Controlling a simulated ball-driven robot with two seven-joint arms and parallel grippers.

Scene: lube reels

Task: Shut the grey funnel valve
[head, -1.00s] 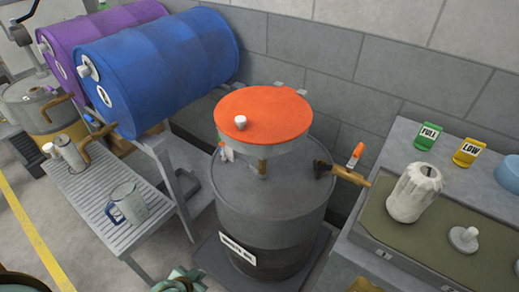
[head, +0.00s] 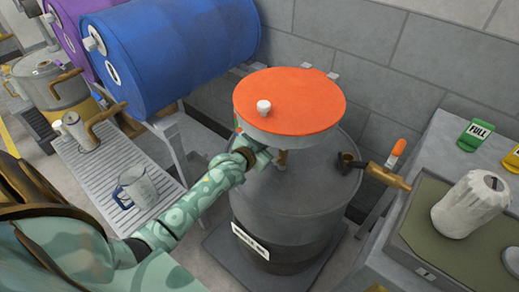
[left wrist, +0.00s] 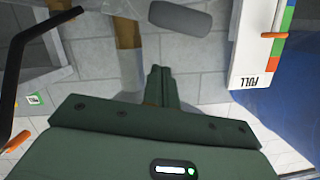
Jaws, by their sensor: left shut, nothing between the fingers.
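The orange-lidded funnel (head: 290,98) stands on the grey drum (head: 290,205); a brass piece shows under it. My left arm reaches from the left to the funnel's near left side, with the hand partly hidden there. In the left wrist view my left gripper (left wrist: 158,84) is shut and empty. A grey rounded grip (left wrist: 181,18), probably the funnel valve's handle, is just beyond the fingertips, apart from them in the picture. A brass pipe (left wrist: 128,62) is left of it. The valve is hidden in the head view. My right gripper is out of view.
A blue barrel (head: 165,50) lies behind left, over a slatted rack (head: 85,165) with a mug (head: 137,187). A brass tap (head: 388,175) with an orange handle is right of the funnel. A bench with a white container (head: 470,205) is at the right.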

